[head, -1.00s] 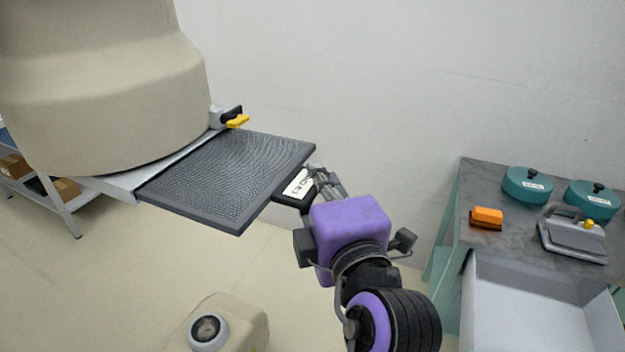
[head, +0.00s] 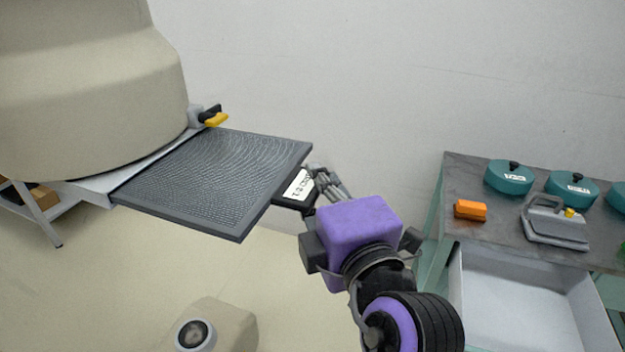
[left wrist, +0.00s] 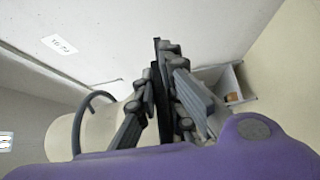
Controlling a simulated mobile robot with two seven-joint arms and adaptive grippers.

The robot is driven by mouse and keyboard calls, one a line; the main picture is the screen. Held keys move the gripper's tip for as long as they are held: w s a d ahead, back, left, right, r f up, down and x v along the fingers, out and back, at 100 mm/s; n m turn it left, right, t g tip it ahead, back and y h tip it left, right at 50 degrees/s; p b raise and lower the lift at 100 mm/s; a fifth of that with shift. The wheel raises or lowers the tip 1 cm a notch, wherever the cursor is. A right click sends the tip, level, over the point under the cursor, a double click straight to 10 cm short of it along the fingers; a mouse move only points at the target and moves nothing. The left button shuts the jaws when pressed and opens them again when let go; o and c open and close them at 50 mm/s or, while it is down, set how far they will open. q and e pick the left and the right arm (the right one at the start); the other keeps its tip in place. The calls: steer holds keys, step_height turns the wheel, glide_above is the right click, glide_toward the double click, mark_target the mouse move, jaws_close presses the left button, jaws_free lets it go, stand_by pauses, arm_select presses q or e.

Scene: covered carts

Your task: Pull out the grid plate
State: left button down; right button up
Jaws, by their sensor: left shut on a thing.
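The grid plate (head: 215,182) is a flat dark grey tray with a fine mesh top. It sticks out level from under the large beige housing (head: 90,90) in the head view. A black handle with a white label (head: 296,187) is on its right edge. My left gripper (head: 322,182), with a purple body, is shut on this handle from the right. In the left wrist view the plate (left wrist: 159,90) shows as a dark thin edge between the fingers. The plate's inner end is hidden by the housing. My right gripper is not in view.
A yellow-and-black clamp (head: 213,117) sits at the housing's rim beside the plate. At right stands a grey-topped cart (head: 480,235) with teal lidded pots (head: 510,178), an orange block (head: 470,209) and an open white drawer (head: 520,300).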

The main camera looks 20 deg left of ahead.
arm_select(q)
steer(key=shift+d, duration=0.45)
steer(key=shift+d, duration=0.2)
steer(key=shift+s+d+b, duration=0.15)
steer(key=shift+d+b, duration=0.15)
steer(key=shift+d, duration=0.8)
steer(key=shift+d, duration=0.4)
steer(key=shift+d, duration=0.35)
steer(key=shift+s+d, duration=0.1)
steer(key=shift+d, duration=0.1)
